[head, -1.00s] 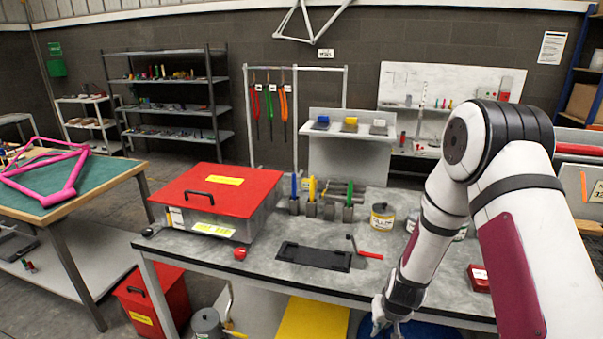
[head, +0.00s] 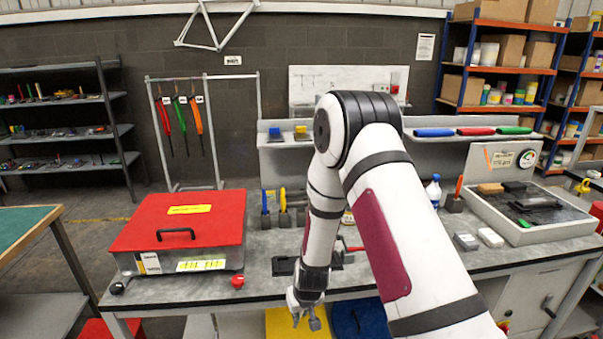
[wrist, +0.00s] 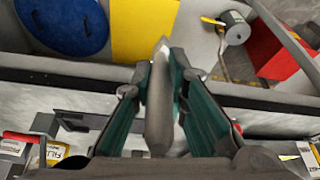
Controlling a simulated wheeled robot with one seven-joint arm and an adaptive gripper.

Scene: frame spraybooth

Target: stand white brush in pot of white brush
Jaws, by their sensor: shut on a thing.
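My gripper (head: 306,316) hangs low at the front edge of the grey bench (head: 190,290). In the wrist view my gripper (wrist: 160,85) is shut on a long, pale grey piece with a pointed end, which looks like the white brush (wrist: 158,110). In the head view the brush is too small to make out. Small dark pots stand at the back of the bench: one with a blue handle (head: 265,215) and one with a yellow handle (head: 284,215). My arm covers the area right of them, and I cannot make out which pot is for the white brush.
A red-lidded box (head: 183,222) fills the bench's left part, with a red knob (head: 237,282) in front. A black tray (head: 283,266) lies mid-bench, partly behind my arm. At right stand a shallow tray (head: 540,229) and a pot with an orange handle (head: 454,202).

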